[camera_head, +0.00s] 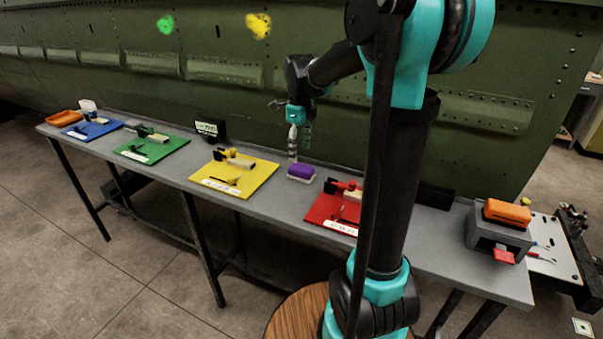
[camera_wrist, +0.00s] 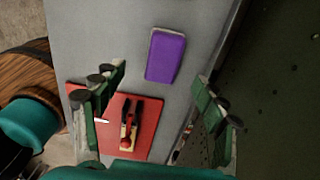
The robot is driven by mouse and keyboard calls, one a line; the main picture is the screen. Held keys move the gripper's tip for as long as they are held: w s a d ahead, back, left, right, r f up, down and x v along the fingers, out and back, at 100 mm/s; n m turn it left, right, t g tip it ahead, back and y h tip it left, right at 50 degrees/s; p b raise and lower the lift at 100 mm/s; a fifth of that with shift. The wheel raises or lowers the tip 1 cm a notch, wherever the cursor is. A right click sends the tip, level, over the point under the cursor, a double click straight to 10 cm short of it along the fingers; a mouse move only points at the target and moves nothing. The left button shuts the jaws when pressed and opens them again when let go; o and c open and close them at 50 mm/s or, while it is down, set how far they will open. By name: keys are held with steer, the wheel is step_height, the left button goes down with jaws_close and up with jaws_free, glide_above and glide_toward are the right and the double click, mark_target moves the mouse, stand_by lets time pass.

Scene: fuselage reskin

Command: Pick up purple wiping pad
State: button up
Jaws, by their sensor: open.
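The purple wiping pad (camera_head: 301,172) lies on the grey table between the yellow mat and the red mat. It has a purple top over a pale base. In the wrist view the pad (camera_wrist: 166,56) lies flat on the table, beyond and between the two fingers. My gripper (camera_head: 298,145) points down above the table, close to the pad in the head view. In the wrist view my gripper (camera_wrist: 162,93) has its fingers spread wide with nothing between the tips.
The grey table (camera_head: 258,207) runs along a green fuselage panel (camera_head: 390,115). The red mat (camera_head: 325,212) with a tool and the yellow mat (camera_head: 258,182) flank the pad. Green (camera_head: 172,145) and blue (camera_head: 103,128) mats lie farther left. An orange block (camera_head: 507,212) tops a grey box at right.

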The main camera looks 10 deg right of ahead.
mark_target(301, 167)
steer(key=shift+w+d+f, duration=0.1)
steer(key=shift+f, duration=1.85)
steer(key=shift+w+d+f, duration=0.1)
steer(key=shift+f, duration=1.8)
steer(key=shift+c, duration=0.5)
steer(key=c, duration=1.2)
